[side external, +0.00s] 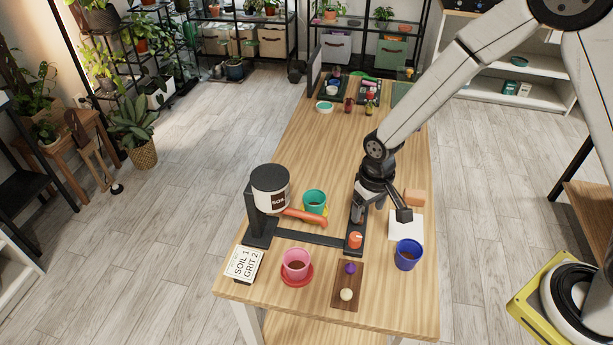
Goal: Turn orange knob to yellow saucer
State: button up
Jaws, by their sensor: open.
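The orange knob (355,240) sits on a black plate at the right end of a low black rail, in front of my gripper. My gripper (381,210) is open and empty, pointing down just behind and right of the knob, apart from it. The yellow saucer (326,211) is under a teal pot (315,200), left of my gripper; only a small part of it shows. An orange chute (305,217) from the soil dispenser (270,188) passes in front of the teal pot and hides part of the saucer. Which way the knob points is too small to tell.
A pink pot (296,262) stands on a red saucer (296,280) at the front. A blue pot (408,255) is at the right, near a white sheet (407,228) and an orange block (414,197). A brown board (346,298) and a text card (242,264) lie in front.

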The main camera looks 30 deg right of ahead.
aim_at(356, 236)
jog(key=shift+w+a+f, duration=0.2)
jog(key=shift+a+f, duration=0.2)
jog(key=shift+f, duration=0.2)
jog(key=shift+w+a+f, duration=0.2)
jog(key=shift+a+f, duration=0.15)
jog(key=shift+f, duration=0.25)
jog(key=shift+f, duration=0.15)
jog(key=shift+f, duration=3.75)
grip_shut()
